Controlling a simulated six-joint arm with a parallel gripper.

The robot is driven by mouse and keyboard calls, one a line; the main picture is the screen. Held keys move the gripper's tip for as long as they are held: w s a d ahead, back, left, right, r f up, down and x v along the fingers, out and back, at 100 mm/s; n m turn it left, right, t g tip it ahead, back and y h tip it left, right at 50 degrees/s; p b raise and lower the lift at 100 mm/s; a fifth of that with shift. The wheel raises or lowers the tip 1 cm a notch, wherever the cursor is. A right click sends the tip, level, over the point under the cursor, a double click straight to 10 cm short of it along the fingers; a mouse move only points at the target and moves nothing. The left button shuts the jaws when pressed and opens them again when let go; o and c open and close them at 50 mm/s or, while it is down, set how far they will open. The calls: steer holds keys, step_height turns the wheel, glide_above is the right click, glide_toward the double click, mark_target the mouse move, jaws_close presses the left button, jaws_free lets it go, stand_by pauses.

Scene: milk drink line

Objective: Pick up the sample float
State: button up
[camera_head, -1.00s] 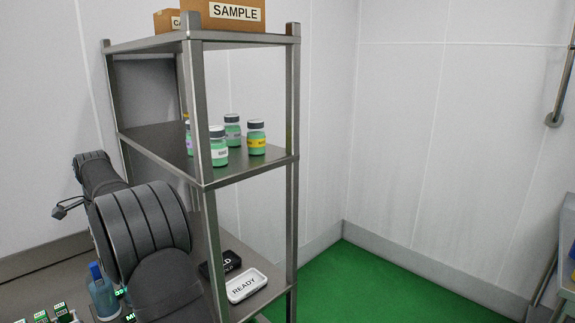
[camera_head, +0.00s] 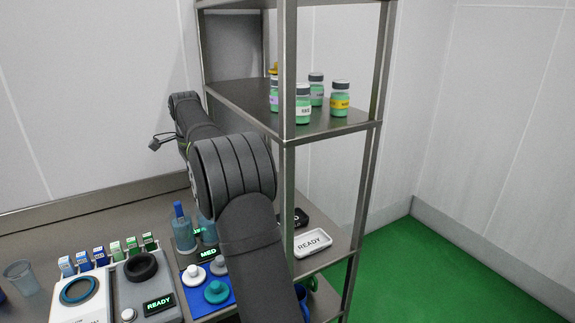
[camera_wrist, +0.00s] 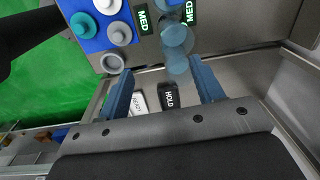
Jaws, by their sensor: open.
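I cannot tell for certain which thing is the sample float. Knobbed pieces in teal (camera_head: 216,291), white (camera_head: 194,275) and grey (camera_head: 219,265) sit on a blue mat (camera_head: 228,300). They also show at the top left of the wrist view, the teal one (camera_wrist: 82,25) included. A bluish jar (camera_head: 184,236) with a blue stem (camera_head: 178,210) stands behind the mat; a second jar is partly hidden by my arm. My gripper (camera_wrist: 163,76) is open in the wrist view, nothing seen gripped, with a translucent blue cylinder (camera_wrist: 175,42) just beyond its fingers. Its fingers are hidden in the head view.
A metal rack (camera_head: 287,60) stands right of my arm, with several green bottles (camera_head: 303,105) on its shelf. A READY tray (camera_head: 312,242) and black HOLD tray (camera_wrist: 170,97) lie low on it. Left are a READY device (camera_head: 145,290), several small cartons (camera_head: 100,257) and a cup (camera_head: 20,276).

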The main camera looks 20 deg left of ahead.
steer(key=c, duration=0.7)
step_height(320, 180, up, 4)
steer(key=n, duration=1.7)
glide_above(179, 214)
steer(key=w, duration=0.1)
steer(key=f, duration=1.7)
steer(key=shift+a+f, duration=0.2)
steer(key=shift+a, duration=0.1)
